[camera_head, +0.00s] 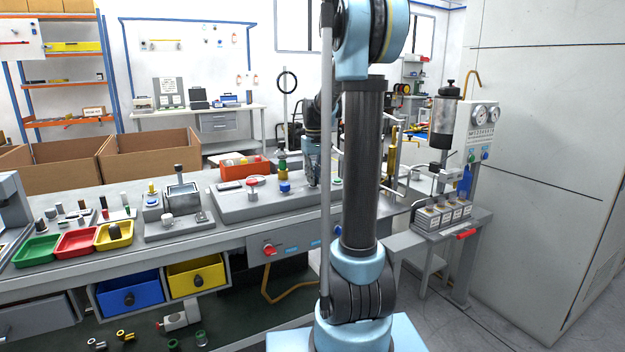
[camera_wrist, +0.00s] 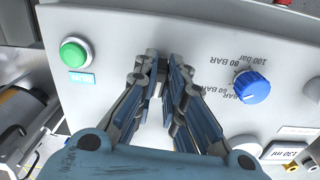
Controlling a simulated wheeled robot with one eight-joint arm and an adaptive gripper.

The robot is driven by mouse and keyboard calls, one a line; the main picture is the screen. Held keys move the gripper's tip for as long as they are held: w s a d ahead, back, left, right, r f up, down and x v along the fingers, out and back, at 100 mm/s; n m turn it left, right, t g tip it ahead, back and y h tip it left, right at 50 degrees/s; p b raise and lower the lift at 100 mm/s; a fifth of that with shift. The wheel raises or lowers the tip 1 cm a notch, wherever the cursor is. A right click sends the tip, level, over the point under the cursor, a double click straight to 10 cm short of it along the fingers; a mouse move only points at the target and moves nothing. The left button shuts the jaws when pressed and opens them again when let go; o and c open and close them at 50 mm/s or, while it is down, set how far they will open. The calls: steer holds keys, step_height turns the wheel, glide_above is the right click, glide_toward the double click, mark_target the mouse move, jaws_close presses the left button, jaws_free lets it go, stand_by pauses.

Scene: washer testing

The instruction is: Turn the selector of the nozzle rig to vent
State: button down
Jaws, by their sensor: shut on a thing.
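The nozzle rig's pale panel (camera_wrist: 215,30) fills much of the wrist view; in the head view the grey rig (camera_head: 228,207) is on the bench. My gripper (camera_wrist: 163,85) points down at the panel between a green button (camera_wrist: 76,53) and a blue pressure knob (camera_wrist: 251,87) with bar marks. Its fingers are shut on a small part, taken to be the selector (camera_wrist: 162,74), mostly hidden between them. Its pointing direction and any vent mark cannot be read.
A red-handled valve (camera_head: 252,184) and an orange-red tray (camera_head: 245,168) stand close by on the bench. A rack of grey blocks (camera_head: 440,215) and a gauge panel (camera_head: 482,130) are at the right. Cardboard boxes (camera_head: 150,155) stand behind.

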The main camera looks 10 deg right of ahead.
steer(key=shift+n, duration=0.6)
steer(key=c, duration=1.7)
jaws_free()
steer(key=shift+o, duration=0.2)
step_height(320, 180, up, 12)
